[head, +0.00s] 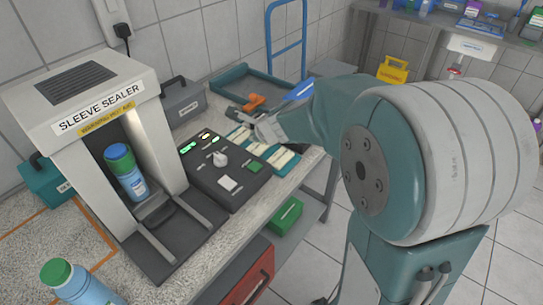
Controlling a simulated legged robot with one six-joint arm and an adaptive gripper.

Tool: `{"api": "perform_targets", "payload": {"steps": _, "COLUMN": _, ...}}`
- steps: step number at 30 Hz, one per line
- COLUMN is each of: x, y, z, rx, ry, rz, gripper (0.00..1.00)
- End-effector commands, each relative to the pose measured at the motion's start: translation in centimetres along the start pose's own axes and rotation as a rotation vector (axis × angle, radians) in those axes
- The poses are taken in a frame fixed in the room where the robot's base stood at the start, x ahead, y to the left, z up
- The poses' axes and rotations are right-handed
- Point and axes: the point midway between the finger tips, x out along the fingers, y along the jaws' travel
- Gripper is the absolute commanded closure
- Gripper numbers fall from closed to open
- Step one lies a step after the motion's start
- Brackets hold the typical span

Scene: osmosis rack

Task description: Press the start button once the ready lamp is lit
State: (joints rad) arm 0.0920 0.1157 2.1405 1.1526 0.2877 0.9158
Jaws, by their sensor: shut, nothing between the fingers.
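A dark control box (205,178) stands on the bench to the right of the sleeve sealer (83,97). Its top has a green square button (254,166), a white square button (228,184) and a white knob (219,158). A green indicator (188,147) glows at its back left, with small pale and reddish lamps (210,138) beside it. The labels are too small to read, so I cannot tell which is the ready lamp or start button. My gripper (257,129) is shut and empty, behind and above the box's right side, apart from the buttons.
A blue bottle with a green cap (131,185) stands inside the sealer, another (74,282) at front left. Teal card holders (285,157) lie right of the box. A teal tray (240,80), an orange tool (254,102) and a grey case (183,104) are behind.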

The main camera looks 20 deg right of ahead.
Motion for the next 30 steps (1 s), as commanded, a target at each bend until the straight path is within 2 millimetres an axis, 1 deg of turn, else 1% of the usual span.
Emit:
{"api": "perform_targets", "payload": {"steps": 3, "x": 0.6, "y": 0.0, "z": -0.1, "rx": 0.038, "ry": 0.008, "rz": -0.005, "gripper": 1.0}}
{"api": "perform_targets", "payload": {"steps": 16, "x": 0.7, "y": -0.3, "z": -0.9, "rx": 0.05, "ry": 0.004, "rz": -0.003, "gripper": 1.0}}
{"api": "perform_targets", "payload": {"steps": 30, "x": 3.3, "y": 1.7, "z": -2.5, "rx": 0.05, "ry": 0.006, "rz": -0.002, "gripper": 1.0}}
